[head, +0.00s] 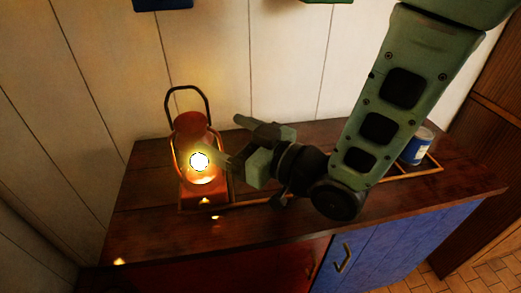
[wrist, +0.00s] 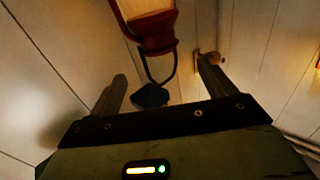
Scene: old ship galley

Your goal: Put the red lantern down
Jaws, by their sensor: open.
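The red lantern (head: 195,128) stands upright on the left part of the dark wooden counter (head: 150,225), its lamp glowing and its dark handle raised. Its base is within a thin raised rail outline on the counter. My gripper (head: 228,140) is open just right of the lantern, its fingers pointing left towards it. In the wrist view the lantern's red top (wrist: 155,30) and looped handle show upside down, beyond my spread fingers (wrist: 163,70). I see no finger closed on the lantern. Where the lower finger overlaps its glow, I cannot tell whether they touch.
A blue can (head: 416,146) stands at the counter's right end inside a similar rail (head: 430,170). A pale plank wall (head: 285,50) rises behind. Red and blue cabinet doors (head: 385,255) are below the counter's front edge. Bare counter lies left of the lantern.

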